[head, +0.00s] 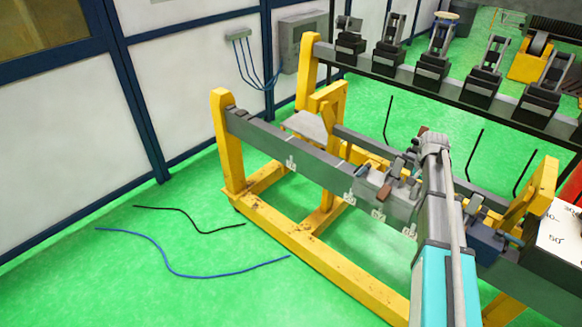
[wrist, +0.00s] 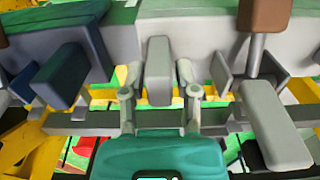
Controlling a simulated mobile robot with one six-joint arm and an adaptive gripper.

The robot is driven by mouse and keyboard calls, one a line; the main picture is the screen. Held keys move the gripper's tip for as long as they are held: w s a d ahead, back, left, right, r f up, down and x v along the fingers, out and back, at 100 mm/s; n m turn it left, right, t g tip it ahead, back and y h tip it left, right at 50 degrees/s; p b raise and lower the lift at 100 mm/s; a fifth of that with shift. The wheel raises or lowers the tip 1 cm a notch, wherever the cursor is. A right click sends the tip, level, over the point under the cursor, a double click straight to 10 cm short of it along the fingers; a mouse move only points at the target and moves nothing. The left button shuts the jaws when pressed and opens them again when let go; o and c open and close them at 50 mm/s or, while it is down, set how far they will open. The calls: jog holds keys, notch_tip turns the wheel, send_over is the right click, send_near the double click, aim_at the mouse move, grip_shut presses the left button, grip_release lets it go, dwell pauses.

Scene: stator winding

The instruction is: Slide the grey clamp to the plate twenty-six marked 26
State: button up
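The grey clamp (head: 390,203) is a grey block with brown-ended handles, seated on the long grey rail (head: 318,166) of a yellow frame, left of my arm in the head view. In the wrist view its grey body (wrist: 190,38) spans the top. My gripper (wrist: 159,92) is open, with one finger on each side of an upright grey block (wrist: 158,70); narrow gaps show beside it. In the head view my arm hides the gripper. Small white plates hang along the rail: a left one (head: 291,163), a middle one (head: 349,198) and a right one (head: 409,232). Their numbers are too small to read.
A blue clamp (head: 485,243) sits on the rail right of my arm; its blue body (wrist: 75,62) is at left in the wrist view. The rail left of the grey clamp looks clear up to the yellow post (head: 228,140). Cables (head: 180,270) lie on the green floor.

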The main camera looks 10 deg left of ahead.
jog(key=shift+a, duration=0.1)
send_near(371, 176)
jog(key=shift+s+f, duration=0.1)
jog(key=shift+f, duration=2.6)
jog(key=shift+w+a, duration=1.35)
jog(key=shift+a, duration=0.95)
jog(key=shift+w+a, duration=1.35)
jog(key=shift+a, duration=0.95)
jog(key=shift+w+a, duration=1.35)
jog(key=shift+a, duration=0.95)
